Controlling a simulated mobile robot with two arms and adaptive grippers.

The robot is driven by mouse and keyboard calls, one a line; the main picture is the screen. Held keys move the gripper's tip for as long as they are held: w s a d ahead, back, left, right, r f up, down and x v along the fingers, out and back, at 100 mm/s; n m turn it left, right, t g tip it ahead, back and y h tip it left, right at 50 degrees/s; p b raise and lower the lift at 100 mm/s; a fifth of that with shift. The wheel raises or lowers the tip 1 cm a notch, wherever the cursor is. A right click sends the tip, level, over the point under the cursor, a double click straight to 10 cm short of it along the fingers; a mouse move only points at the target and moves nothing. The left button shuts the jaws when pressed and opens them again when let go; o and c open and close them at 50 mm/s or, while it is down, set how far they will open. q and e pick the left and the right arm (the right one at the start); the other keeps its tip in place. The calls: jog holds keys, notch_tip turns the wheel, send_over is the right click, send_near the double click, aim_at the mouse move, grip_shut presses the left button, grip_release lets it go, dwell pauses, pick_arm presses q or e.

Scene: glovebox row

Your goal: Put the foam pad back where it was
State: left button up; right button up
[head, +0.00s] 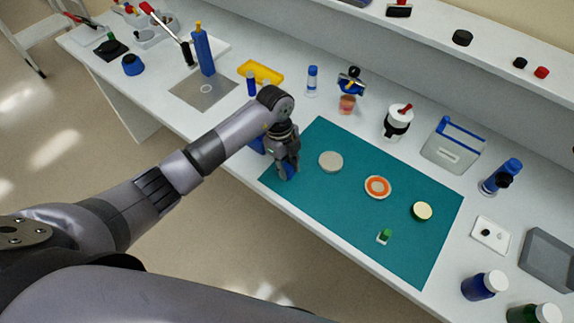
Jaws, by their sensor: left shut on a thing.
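My left gripper (287,170) points down over the left end of the teal mat (325,212). It is shut on a small blue thing (289,172), mostly hidden by the fingers. I cannot tell for sure whether this is the foam pad, or whether it touches the mat. Another patch of blue (257,145) shows just left of the gripper, partly hidden by my arm. On the mat lie a pale grey disc (331,161), an orange-and-white ring disc (378,187), a pale-topped dark round piece (422,211) and a small green-and-white piece (385,237). My right gripper is not in view.
Behind the mat stand a white jar (397,124), a clear blue-edged box (452,146) and a pinkish cup (347,104). A yellow tray (260,72) and a grey plate (203,91) lie farther left. Bottles crowd the right end. The mat's front left part is clear.

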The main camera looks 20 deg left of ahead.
pick_arm(q)
jog(key=shift+f, duration=0.1)
jog(key=o, duration=1)
jog(key=shift+r, duration=0.3)
jog(key=r+b, duration=0.1)
jog(key=r, duration=0.3)
jog(key=a+r+b, duration=0.1)
jog(key=r, duration=0.2)
jog(key=r+b, duration=0.1)
jog(key=r, duration=0.3)
jog(key=shift+w+a+r, duration=0.3)
jog(key=shift+a, duration=0.05)
